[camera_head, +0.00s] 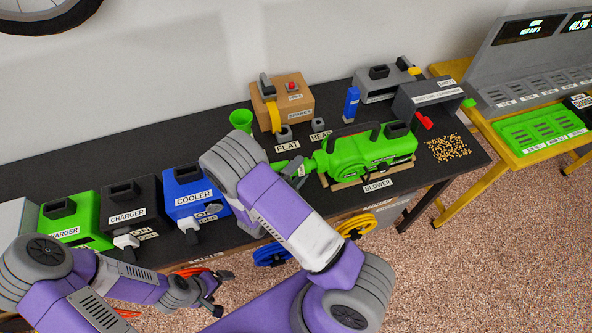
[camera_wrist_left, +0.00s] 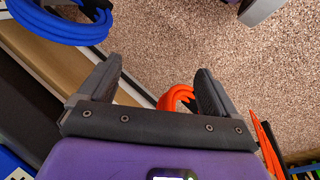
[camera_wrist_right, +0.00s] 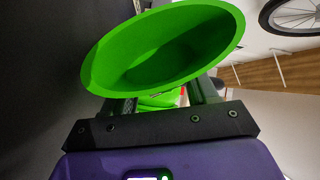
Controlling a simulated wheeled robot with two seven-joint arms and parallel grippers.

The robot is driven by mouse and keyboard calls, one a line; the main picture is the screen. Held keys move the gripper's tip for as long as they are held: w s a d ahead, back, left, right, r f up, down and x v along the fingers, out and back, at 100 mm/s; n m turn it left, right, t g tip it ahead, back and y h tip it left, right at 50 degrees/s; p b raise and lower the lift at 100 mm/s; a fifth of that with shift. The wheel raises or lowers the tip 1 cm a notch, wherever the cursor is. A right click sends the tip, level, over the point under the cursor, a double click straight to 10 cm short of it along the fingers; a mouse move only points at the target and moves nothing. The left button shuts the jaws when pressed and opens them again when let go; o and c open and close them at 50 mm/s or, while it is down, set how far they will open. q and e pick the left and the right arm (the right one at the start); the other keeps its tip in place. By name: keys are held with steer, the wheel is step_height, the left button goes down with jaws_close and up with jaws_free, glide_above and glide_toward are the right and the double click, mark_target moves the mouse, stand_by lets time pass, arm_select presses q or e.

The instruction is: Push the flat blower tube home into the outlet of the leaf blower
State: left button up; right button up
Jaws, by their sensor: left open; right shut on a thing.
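The green leaf blower (camera_head: 362,153) lies on a tan cradle on the dark bench, with its outlet (camera_head: 320,161) pointing left. My right gripper (camera_head: 295,172) is just left of the outlet, shut on the green blower tube (camera_head: 283,165). My wrist hides most of the tube in the head view. In the right wrist view, a wide hollow green oval mouth (camera_wrist_right: 165,48) covers my fingertips, with green between the fingers. Whether the tube touches or enters the outlet cannot be told. My left gripper (camera_head: 216,296) is open and empty, low in front of the bench; its fingers (camera_wrist_left: 160,88) show too.
A green cup (camera_head: 241,119) stands at the back. A cardboard box (camera_head: 290,97), grey bin (camera_head: 425,97) and blue cooler block (camera_head: 193,190) are on the bench. Blue (camera_head: 271,254) and yellow (camera_head: 357,224) coils hang in front. Scattered pellets (camera_head: 448,147) lie right of the blower.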

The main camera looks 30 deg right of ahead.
steer(key=shift+s+d+p, duration=0.25)
steer(key=shift+d+p, duration=0.05)
steer(key=shift+d, duration=0.75)
steer(key=o, duration=1.3)
steer(key=shift+c, duration=0.2)
steer(key=v, duration=0.7)
steer(key=shift+s+a, duration=0.15)
steer(key=shift+a, duration=0.1)
